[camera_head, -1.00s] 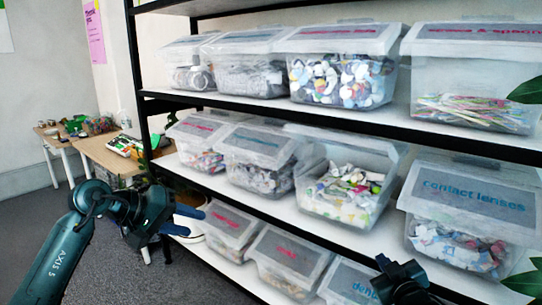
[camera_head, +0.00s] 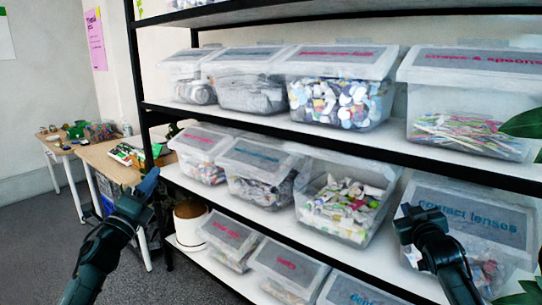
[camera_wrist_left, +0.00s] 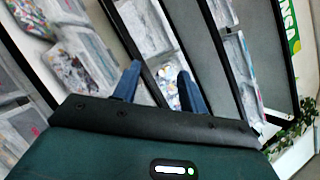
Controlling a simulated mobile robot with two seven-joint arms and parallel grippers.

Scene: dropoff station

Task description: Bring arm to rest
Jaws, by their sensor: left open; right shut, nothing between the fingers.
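My left gripper (camera_head: 146,186) is raised at the left of the head view, in front of the shelf's left post and apart from the bins. In the left wrist view its two blue fingers (camera_wrist_left: 156,84) stand apart with nothing held between them. My right gripper (camera_head: 419,212) is at the lower right of the head view, in front of the contact lenses bin (camera_head: 470,225) and covering part of it. It holds nothing that I can see. Its fingertips are small and dark, and whether they touch the bin I cannot tell.
A black-framed shelf (camera_head: 330,141) holds several clear lidded bins on three levels. A wooden table (camera_head: 110,160) with small items is at the left. A white pot (camera_head: 190,222) stands low behind my left gripper. Leaves (camera_head: 524,124) show at the right edge.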

